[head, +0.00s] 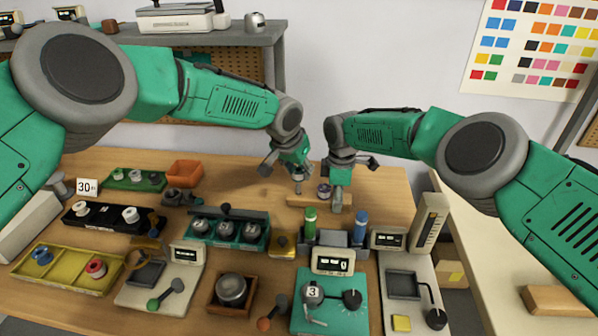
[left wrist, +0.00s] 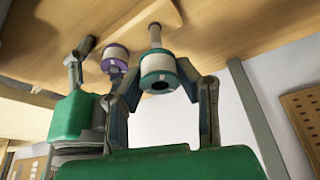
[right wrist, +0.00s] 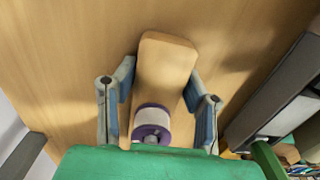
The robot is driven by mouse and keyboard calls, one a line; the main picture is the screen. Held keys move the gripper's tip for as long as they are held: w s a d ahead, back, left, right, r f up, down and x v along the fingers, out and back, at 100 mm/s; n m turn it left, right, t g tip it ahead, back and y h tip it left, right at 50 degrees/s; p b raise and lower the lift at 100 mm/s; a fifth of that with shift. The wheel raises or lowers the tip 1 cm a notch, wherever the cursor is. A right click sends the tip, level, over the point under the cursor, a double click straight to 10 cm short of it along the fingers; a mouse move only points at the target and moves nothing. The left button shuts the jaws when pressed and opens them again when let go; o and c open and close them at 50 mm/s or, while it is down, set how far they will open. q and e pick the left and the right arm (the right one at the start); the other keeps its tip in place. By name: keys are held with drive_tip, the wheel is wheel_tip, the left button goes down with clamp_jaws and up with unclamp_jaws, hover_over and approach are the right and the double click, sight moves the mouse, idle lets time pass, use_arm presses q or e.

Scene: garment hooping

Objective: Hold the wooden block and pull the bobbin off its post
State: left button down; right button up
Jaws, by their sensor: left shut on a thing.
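The wooden block (head: 303,200) lies on the table and fills the middle of the right wrist view (right wrist: 165,65). My right gripper (right wrist: 160,90) has its pads against the block's two long sides. A purple-rimmed bobbin (head: 324,190) sits at one end of the block; it also shows between my right fingers (right wrist: 152,122). A teal-rimmed bobbin (left wrist: 158,68) is between the fingers of my left gripper (left wrist: 160,88), which is shut on it. A bare stretch of post (left wrist: 155,35) shows between this bobbin and the block. Its open hole faces the left wrist camera.
A green spool (head: 310,222) and a blue spool (head: 360,228) stand just in front of the block. An orange bin (head: 185,173) and a teal tray (head: 215,236) of dark round parts lie to the left. Table behind the block is clear.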

drive_tip(key=o, duration=0.4)
drive_tip(key=shift+s+f, duration=0.15)
drive_tip(key=shift+f, duration=0.1)
drive_tip(key=shift+w+r, duration=0.2)
drive_tip(key=shift+r, duration=0.05)
